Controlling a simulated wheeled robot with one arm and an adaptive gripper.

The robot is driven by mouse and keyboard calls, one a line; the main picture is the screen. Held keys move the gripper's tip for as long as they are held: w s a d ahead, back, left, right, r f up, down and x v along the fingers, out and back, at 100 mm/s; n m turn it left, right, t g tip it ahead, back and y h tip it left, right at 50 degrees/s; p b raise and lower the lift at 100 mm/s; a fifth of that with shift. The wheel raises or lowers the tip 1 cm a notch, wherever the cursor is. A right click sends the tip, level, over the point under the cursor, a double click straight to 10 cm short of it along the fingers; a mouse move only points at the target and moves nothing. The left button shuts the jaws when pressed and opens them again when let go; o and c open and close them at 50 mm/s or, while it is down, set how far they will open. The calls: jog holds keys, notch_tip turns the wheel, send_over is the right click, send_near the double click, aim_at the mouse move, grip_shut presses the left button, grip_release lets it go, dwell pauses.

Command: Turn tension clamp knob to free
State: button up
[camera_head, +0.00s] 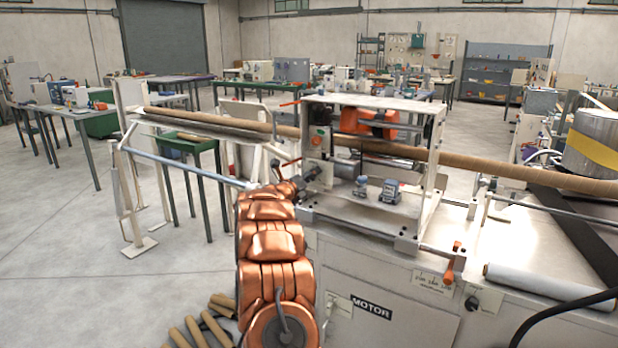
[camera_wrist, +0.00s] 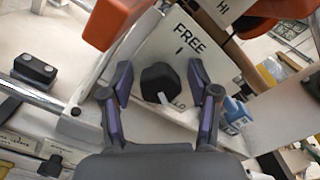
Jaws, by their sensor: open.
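The tension clamp knob (camera_wrist: 158,78) is black and sits on a white label plate (camera_wrist: 178,42) in the wrist view. The plate reads FREE with a tick mark above the knob; letters "LD" show below it, partly covered. A white pointer mark at the knob's lower edge faces those lower letters, away from FREE. My gripper (camera_wrist: 161,84) is open, with one finger on each side of the knob and visible gaps between. In the head view my gripper (camera_head: 308,174) is at the left side of the winder frame, and I cannot make out the knob there.
An orange part (camera_wrist: 112,20) is close at the upper left of the wrist view. A metal bar (camera_wrist: 30,93) and a black block (camera_wrist: 36,68) lie left. In the head view, a long brown tube (camera_head: 480,165) crosses the white winder frame (camera_head: 432,200). Open floor lies left.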

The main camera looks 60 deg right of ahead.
grip_shut()
dwell(0.4)
